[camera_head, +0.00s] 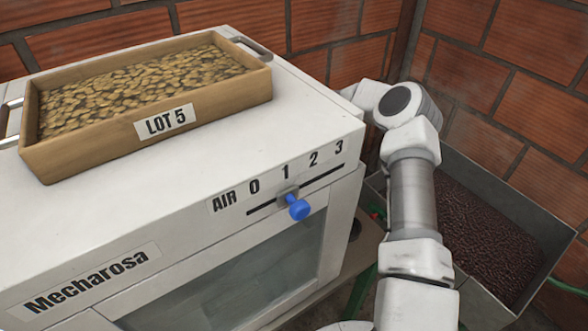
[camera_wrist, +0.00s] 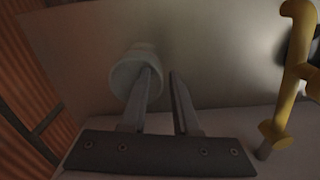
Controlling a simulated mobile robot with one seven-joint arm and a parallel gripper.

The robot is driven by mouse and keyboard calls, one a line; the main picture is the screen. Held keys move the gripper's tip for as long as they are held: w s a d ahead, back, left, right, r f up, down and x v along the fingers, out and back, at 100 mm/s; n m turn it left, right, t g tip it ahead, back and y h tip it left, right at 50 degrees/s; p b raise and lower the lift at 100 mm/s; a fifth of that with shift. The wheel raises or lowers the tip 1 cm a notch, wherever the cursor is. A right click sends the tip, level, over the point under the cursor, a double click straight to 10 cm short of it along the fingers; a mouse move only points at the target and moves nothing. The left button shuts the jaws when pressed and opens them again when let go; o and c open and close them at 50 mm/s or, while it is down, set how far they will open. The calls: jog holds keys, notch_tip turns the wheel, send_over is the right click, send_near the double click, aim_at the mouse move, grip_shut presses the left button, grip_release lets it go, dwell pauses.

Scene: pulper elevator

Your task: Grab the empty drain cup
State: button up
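A pale, round drain cup (camera_wrist: 125,72) shows in the wrist view, left of centre, against a light panel. My gripper (camera_wrist: 161,72) is open, with a clear gap between its two dark fingers. The left finger overlaps the right part of the cup; I cannot tell whether it is inside the cup, touching it or only in front of it. The right finger is to the right of the cup with nothing against it. The inside of the cup is too dark to read. In the head view, the cup and my gripper are hidden behind the white machine.
A yellow handle-like part (camera_wrist: 292,75) stands at the right in the wrist view. The white Mecharosa machine (camera_head: 80,215) carries a wooden LOT 5 tray (camera_head: 215,108) and a blue AIR knob (camera_head: 298,208). A metal bin (camera_head: 505,185) of dark beans is at the right, beside brick walls.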

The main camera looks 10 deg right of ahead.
grip_shut()
dwell(1.2)
